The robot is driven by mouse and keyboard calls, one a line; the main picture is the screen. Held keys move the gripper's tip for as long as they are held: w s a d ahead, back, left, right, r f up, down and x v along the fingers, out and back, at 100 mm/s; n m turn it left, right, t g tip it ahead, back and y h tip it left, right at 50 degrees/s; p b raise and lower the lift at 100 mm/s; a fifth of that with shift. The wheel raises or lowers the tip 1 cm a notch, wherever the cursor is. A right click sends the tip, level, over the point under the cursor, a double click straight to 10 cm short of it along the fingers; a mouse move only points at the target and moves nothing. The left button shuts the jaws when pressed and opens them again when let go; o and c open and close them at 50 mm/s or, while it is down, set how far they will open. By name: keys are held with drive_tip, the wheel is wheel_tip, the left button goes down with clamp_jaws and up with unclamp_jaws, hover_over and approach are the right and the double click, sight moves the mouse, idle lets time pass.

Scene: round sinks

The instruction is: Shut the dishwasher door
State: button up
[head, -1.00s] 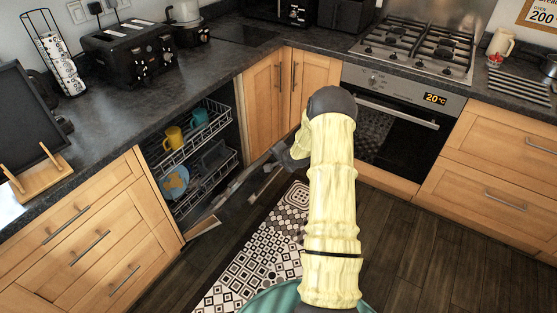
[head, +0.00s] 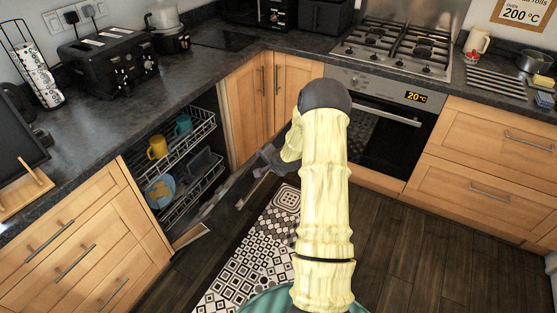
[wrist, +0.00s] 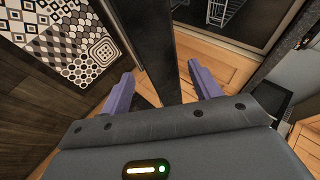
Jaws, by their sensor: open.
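The dishwasher door (head: 228,203) is partly open, tilted up at an angle in front of the cavity. The dishwasher racks (head: 188,136) show inside, with a yellow mug (head: 157,147), a teal cup (head: 183,125) and a blue plate (head: 160,190). My gripper (head: 270,158) is at the door's far upper end, partly hidden by my arm. In the wrist view, its purple fingers (wrist: 160,72) are spread apart, one on each side of a dark upright strip, which looks like the door's edge (wrist: 155,45). Whether the fingers touch it I cannot tell.
A patterned mat (head: 255,245) lies on the dark wood floor below the door. Wooden cabinets (head: 262,95) stand beside the dishwasher, and an oven (head: 385,130) is to the right. The floor at right (head: 430,245) is clear.

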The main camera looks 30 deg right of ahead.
drive_tip(key=v, duration=1.3)
drive_tip(key=shift+p, duration=0.3)
drive_tip(key=shift+a, duration=0.15)
drive_tip(key=s+a+r+n+g+p, duration=0.3)
drive_tip(key=s+a+r+n+p, duration=0.2)
drive_tip(key=s+a+r+n, duration=0.2)
drive_tip(key=s+a+r+n+g+p, duration=0.3)
drive_tip(key=s+a+r+n+p, duration=0.2)
drive_tip(key=s+a+r, duration=0.6)
drive_tip(key=a+r+n, duration=0.2)
drive_tip(key=a, duration=0.3)
drive_tip(key=shift+s+a+g, duration=0.2)
drive_tip(key=shift+a+g, duration=0.15)
drive_tip(key=shift+g, duration=0.05)
drive_tip(key=shift+c, duration=0.2)
